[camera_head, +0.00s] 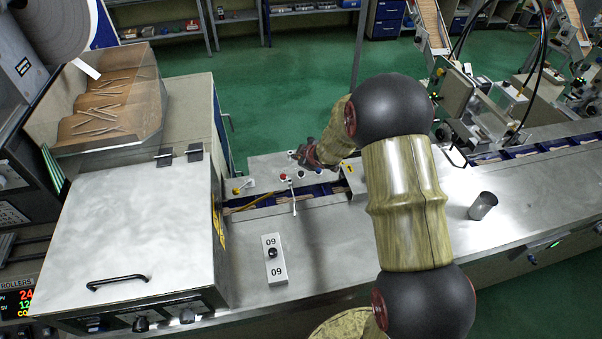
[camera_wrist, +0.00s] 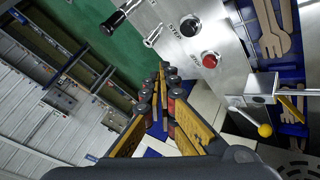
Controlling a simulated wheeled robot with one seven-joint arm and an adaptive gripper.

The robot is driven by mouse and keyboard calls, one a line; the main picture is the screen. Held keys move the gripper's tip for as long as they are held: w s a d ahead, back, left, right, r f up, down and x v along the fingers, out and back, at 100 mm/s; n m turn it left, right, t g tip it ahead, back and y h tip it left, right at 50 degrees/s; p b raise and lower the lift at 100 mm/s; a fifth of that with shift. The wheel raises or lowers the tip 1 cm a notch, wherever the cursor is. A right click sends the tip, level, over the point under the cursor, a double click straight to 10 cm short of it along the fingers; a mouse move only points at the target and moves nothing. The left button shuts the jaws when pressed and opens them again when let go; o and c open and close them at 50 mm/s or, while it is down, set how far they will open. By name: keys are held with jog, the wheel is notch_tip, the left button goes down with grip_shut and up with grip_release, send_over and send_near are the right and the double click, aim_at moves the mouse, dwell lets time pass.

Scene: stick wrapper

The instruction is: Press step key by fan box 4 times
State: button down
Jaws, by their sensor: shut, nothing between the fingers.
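In the wrist view the step key (camera_wrist: 189,26) is a dark round button in a pale ring, with "STEP" lettering beside it on a metal panel. A red button (camera_wrist: 209,59) sits just below and to its right. My gripper (camera_wrist: 166,76) is shut and empty, its fingers to the lower left of both buttons in the picture, apart from the step key. In the head view my gripper (camera_head: 308,155) is small, at the far side of the conveyor, behind a row of small knobs. I cannot tell which box is the fan box.
A lever with a yellow ball (camera_wrist: 264,130) stands by the conveyor, which carries wooden forks (camera_wrist: 270,35). A white box marked 09 (camera_head: 273,243) and a metal cup (camera_head: 483,206) stand on the bench.

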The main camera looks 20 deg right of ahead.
aim_at(299, 174)
dwell(0.3)
notch_tip(299, 174, up, 4)
jog(key=shift+f+p, duration=0.15)
jog(key=shift+p, duration=0.6)
dwell(0.4)
notch_tip(299, 174, down, 9)
jog(key=b, duration=0.8)
dwell(1.2)
jog(key=shift+f+b, duration=0.3)
jog(key=shift+b, duration=0.2)
